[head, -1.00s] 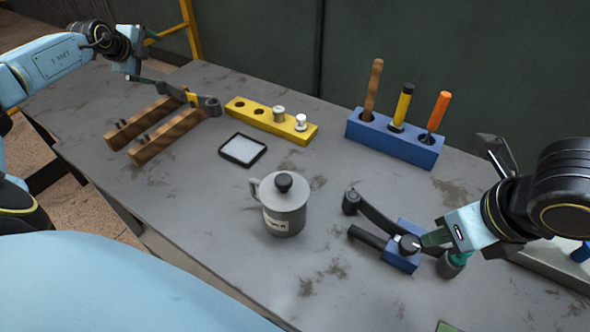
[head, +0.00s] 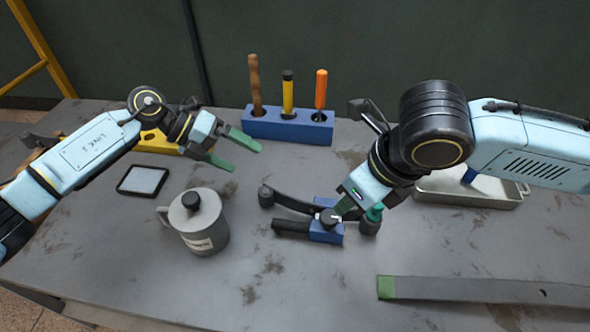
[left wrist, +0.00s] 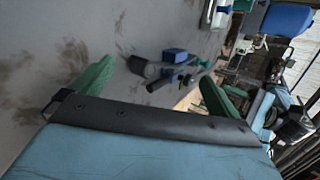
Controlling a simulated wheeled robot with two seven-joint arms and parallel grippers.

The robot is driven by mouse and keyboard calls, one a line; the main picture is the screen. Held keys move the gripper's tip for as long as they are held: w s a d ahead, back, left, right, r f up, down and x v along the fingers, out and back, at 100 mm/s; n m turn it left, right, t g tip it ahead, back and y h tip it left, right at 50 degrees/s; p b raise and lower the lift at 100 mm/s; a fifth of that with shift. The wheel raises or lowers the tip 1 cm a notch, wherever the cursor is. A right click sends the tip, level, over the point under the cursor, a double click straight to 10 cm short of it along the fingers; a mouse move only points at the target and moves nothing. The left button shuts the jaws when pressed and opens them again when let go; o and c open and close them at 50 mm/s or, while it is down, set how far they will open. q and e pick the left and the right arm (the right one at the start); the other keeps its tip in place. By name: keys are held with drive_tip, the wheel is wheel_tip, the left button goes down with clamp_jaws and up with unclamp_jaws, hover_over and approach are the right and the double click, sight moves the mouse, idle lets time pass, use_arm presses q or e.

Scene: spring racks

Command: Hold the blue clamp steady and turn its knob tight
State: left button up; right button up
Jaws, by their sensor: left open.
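The blue clamp (head: 326,233) lies on the grey table around a dark curved arm (head: 300,204) with a cylinder at each end; a black bar (head: 290,226) sticks out leftward. My left gripper (head: 248,157) is open and empty above the table, behind and left of the clamp. In the left wrist view the clamp (left wrist: 174,55) shows beyond the gap between the open fingers (left wrist: 153,88).
A grey lidded mug (head: 203,232) stands left of the clamp, near a black-framed pad (head: 143,180). A blue block (head: 262,125) with upright tools is behind. A metal tray (head: 470,200) is right; a green-ended strip (head: 470,290) lies in front.

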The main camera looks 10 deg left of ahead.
sight(328, 222)
use_arm(q)
drive_tip(key=s+d+r+m+g+y, duration=0.1)
drive_tip(key=s+d+r+m+g, duration=0.15)
drive_tip(key=s+d+m, duration=0.4)
drive_tip(key=s+d+r+m+g+y, duration=0.1)
drive_tip(key=s+d+m+g, duration=0.25)
drive_tip(key=d+m, duration=0.45)
drive_tip(key=w+d+f+t+y, duration=0.1)
drive_tip(key=f, duration=0.3)
drive_tip(key=w+d+f+m+t+y, duration=0.1)
drive_tip(key=d+f+t, duration=0.1)
drive_tip(key=f, duration=0.2)
drive_tip(key=w+d+f+m+t+y, duration=0.1)
drive_tip(key=f+y, duration=0.1)
drive_tip(key=f, duration=0.2)
drive_tip(key=shift+w+d+f+t, duration=0.1)
drive_tip(key=shift+w+d+t, duration=0.25)
drive_tip(key=shift+t, duration=0.05)
drive_tip(key=c, duration=1.3)
